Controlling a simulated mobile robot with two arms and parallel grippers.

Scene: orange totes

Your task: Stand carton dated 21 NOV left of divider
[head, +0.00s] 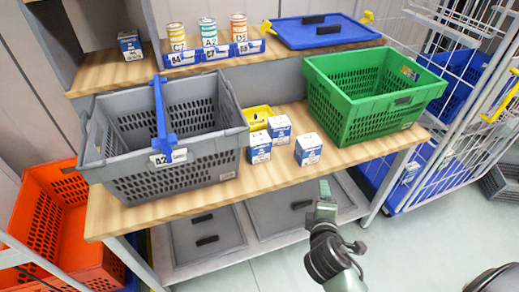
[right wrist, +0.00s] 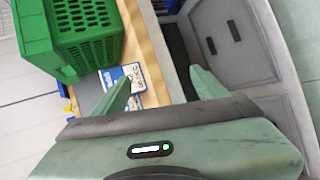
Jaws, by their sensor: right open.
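Three white-and-blue cartons stand on the wooden bench: a back one (head: 279,127), a front left one (head: 259,148) and a right one (head: 308,150). Another carton (head: 130,45) stands on the upper shelf at left. Their dates are too small to read. The grey crate (head: 195,175) has a blue divider (head: 161,115) across it and a tag reading A2. My right gripper (head: 324,190) is open and empty, in front of the bench edge, below the right carton. The right wrist view shows its spread fingers (right wrist: 163,82) with cartons (right wrist: 132,78) beyond. My left gripper is out of view.
A green crate (head: 370,110) stands right of the cartons, with a small yellow bin (head: 257,113) behind them. Cans in a blue rack (head: 213,54) and a blue lid (head: 318,32) are on the upper shelf. An orange tote (head: 55,225) is at left, a wire cage (head: 455,130) at right.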

